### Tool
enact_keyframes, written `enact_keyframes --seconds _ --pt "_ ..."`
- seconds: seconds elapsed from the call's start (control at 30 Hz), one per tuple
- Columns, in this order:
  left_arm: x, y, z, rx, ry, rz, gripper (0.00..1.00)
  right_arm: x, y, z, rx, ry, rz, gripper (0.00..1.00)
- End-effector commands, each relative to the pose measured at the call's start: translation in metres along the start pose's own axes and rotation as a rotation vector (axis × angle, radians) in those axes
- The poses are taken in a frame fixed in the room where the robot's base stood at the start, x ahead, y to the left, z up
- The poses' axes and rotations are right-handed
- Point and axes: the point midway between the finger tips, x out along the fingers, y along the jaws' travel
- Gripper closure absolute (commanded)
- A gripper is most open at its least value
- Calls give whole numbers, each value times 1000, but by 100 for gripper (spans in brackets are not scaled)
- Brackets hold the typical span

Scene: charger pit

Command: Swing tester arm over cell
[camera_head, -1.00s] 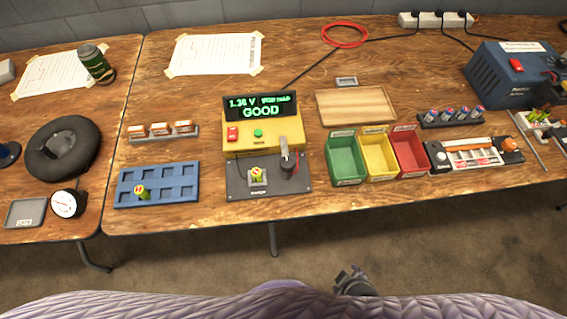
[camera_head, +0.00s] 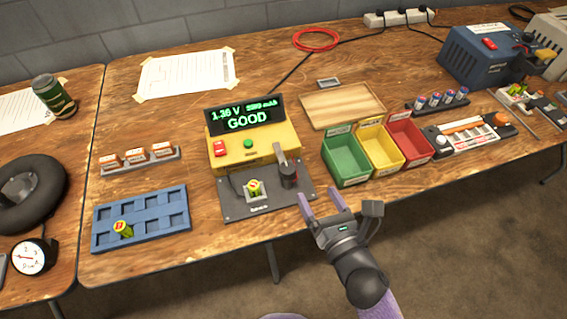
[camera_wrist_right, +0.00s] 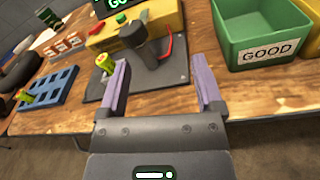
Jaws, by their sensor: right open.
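The yellow tester (camera_head: 262,148) stands on the table with its screen reading 1.36 V and GOOD. Its swing arm (camera_head: 281,158) sits on a dark post (camera_head: 289,178) at the right of the grey base plate (camera_head: 236,206); the arm lies to the right of the cell. A green and yellow cell (camera_head: 254,188) stands in the holder on the plate; it also shows in the right wrist view (camera_wrist_right: 104,64). My right gripper (camera_head: 322,195) is open and empty, in front of the table edge, right of the plate. My left gripper is not in view.
A blue tray (camera_head: 142,232) with one cell lies left of the tester. Green (camera_head: 346,160), yellow and red bins stand close to its right, near my right gripper. The wrist view shows the green bin labelled GOOD (camera_wrist_right: 265,58).

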Motion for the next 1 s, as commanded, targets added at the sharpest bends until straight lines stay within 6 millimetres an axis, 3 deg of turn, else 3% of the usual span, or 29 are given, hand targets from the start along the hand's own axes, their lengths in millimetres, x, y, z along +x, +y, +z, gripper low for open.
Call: enact_keyframes --seconds 0.1,0.17,0.5,0.6,1.0 --pt "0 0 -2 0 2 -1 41 3 18 -3 -215 -41 115 16" --pt "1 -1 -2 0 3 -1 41 8 22 -4 -258 -52 138 16" --pt "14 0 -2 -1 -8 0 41 78 32 -3 -262 -54 139 16" --pt "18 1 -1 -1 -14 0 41 91 33 -3 -259 -53 137 16" --pt "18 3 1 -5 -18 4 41 101 35 -1 -258 -51 137 18"
